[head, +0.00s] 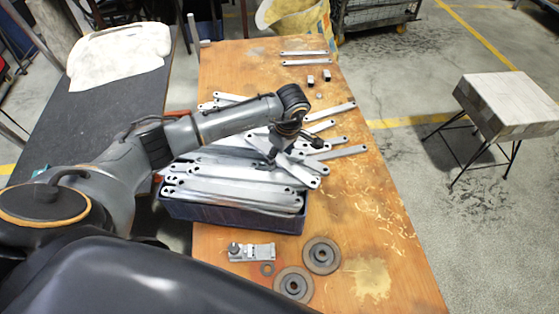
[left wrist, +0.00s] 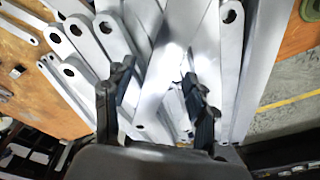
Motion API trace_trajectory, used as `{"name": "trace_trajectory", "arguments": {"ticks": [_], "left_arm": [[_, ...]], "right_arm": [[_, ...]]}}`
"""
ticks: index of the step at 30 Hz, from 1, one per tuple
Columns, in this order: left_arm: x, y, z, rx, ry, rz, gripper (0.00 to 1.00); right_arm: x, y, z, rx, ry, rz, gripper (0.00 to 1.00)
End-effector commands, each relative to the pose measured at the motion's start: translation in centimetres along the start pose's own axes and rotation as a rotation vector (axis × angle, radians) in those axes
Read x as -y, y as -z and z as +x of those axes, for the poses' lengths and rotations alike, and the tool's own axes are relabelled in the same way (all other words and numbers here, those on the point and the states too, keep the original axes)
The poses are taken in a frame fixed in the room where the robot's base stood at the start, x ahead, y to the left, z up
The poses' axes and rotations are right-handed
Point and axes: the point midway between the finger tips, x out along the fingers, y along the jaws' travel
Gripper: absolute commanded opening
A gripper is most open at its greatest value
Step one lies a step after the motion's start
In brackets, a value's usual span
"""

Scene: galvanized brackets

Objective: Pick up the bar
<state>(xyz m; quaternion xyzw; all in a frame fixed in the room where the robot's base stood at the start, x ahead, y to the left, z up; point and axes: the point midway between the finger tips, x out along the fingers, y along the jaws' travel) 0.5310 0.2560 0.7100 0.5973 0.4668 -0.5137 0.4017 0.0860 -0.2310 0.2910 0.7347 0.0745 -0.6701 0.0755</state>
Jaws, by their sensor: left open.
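Galvanized bars with holes at their ends lie in a criss-cross pile in and over a dark blue crate (head: 235,216). Which one is the task's bar, I cannot tell. My left gripper (head: 275,155) is over the right part of the pile, pointing down. In the left wrist view my left gripper (left wrist: 158,95) is open, its two black fingers apart. A wide, bright bar (left wrist: 165,70) runs between and beyond the fingers; whether they touch it I cannot tell. The gripper hides part of the bars below. My right gripper is not in view.
The crate stands on a wooden table (head: 375,205). Two round discs (head: 321,255) and a small metal fixture (head: 252,252) lie near the front. Two separate bars (head: 305,62) and small blocks lie at the back. The table's right side is mostly clear. A stool (head: 510,105) stands at right.

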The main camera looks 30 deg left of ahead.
Motion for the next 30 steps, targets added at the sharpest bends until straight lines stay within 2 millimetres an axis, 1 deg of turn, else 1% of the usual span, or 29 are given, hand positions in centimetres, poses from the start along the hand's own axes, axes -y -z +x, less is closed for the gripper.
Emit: {"name": "trace_trajectory", "arguments": {"ticks": [1,2,3,5,6,9,20,23,25,29,30], "left_arm": [[0.0,0.0,0.0,0.0,0.0,0.0,0.53],[0.0,0.0,0.0,0.0,0.0,0.0,0.46],[0.0,0.0,0.0,0.0,0.0,0.0,0.38],[0.0,0.0,-0.1,0.0,0.0,0.0,0.26],[0.0,0.0,0.0,0.0,0.0,0.0,0.18],[0.0,0.0,0.0,0.0,0.0,0.0,0.0],[0.0,0.1,-0.3,-0.001,-0.001,0.0,0.0],[-0.1,0.2,-1.0,-0.001,-0.002,0.0,0.0],[-0.1,0.3,-1.8,-0.001,-0.002,0.0,0.0],[-0.1,0.7,-4.0,-0.002,-0.003,-0.001,0.0],[0.6,1.2,-4.5,-0.003,0.0,-0.001,0.0]], "right_arm": [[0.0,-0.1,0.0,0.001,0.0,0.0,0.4],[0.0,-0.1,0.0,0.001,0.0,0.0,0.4],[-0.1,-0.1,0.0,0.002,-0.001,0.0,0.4],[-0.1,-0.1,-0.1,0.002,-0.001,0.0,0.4],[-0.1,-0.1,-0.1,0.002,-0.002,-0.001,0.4],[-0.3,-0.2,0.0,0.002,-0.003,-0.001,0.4],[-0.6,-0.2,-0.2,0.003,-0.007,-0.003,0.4],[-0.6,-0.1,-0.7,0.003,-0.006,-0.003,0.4],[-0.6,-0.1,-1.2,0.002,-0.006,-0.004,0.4],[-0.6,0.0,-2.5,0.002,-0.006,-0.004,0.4],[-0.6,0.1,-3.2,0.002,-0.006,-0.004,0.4]]}}
